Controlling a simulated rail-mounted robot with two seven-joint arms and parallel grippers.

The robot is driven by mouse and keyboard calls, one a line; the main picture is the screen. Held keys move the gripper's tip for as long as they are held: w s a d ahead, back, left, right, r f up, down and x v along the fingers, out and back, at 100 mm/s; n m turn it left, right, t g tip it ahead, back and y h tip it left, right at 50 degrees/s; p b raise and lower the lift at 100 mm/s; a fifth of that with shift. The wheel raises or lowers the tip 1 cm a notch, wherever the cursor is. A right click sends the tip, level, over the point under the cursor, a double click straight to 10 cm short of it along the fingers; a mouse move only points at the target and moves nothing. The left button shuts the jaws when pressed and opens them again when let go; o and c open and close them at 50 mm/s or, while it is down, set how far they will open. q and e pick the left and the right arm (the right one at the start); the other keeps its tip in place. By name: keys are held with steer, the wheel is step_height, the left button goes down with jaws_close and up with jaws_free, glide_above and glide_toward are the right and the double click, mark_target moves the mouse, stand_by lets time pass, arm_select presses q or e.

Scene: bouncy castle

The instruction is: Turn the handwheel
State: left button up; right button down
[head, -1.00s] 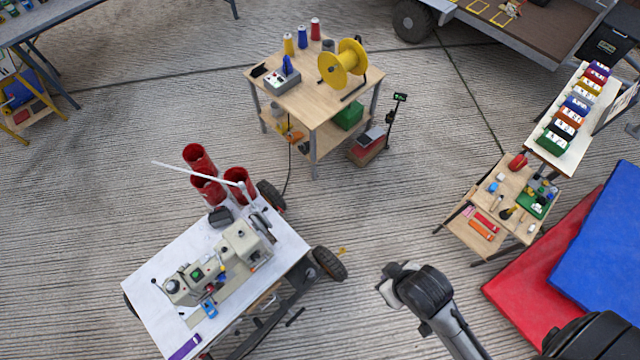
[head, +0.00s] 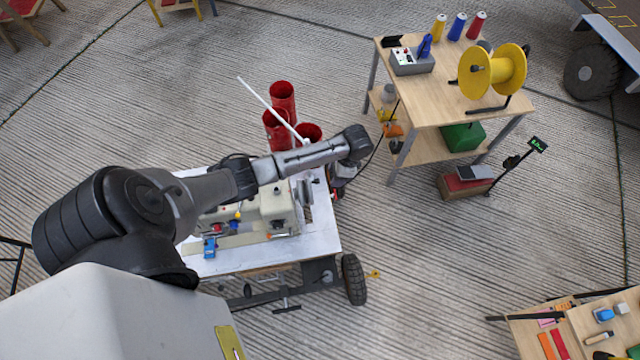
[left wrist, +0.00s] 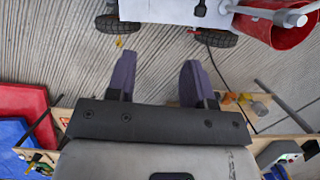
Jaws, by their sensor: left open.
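A beige sewing machine (head: 266,212) lies on a white-topped cart (head: 325,236). My left arm crosses in front and hides part of it. The handwheel cannot be clearly made out in either view. My left gripper (head: 343,180) is beside the right end of the machine, near the cart's right edge; its fingertips are hard to see from the head. In the left wrist view the left gripper (left wrist: 158,80) is open and empty, its two purple fingers apart over bare ground, with the cart edge (left wrist: 175,11) above them. My right gripper is not in view.
Red tubes (head: 283,100) and a white rod (head: 268,105) stand close behind my left forearm. A wooden table with a yellow reel (head: 492,72) stands to the right. A cart wheel (head: 353,279) sticks out at the front. Open ribbed floor lies to the right of the cart.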

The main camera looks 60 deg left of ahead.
mark_target(309, 191)
arm_select(q)
steer(key=w+a+f+n+g+b, duration=0.15)
steer(key=w+a+b, duration=0.25)
steer(key=a, duration=0.4)
steer(key=shift+m+h, duration=0.25)
steer(key=shift+h, duration=0.05)
steer(key=b+x, duration=0.3)
steer(key=x, duration=1.1)
steer(key=shift+d, duration=0.15)
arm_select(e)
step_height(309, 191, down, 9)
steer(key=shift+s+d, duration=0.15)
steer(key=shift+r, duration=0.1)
arm_select(q)
steer(key=shift+c, duration=0.5)
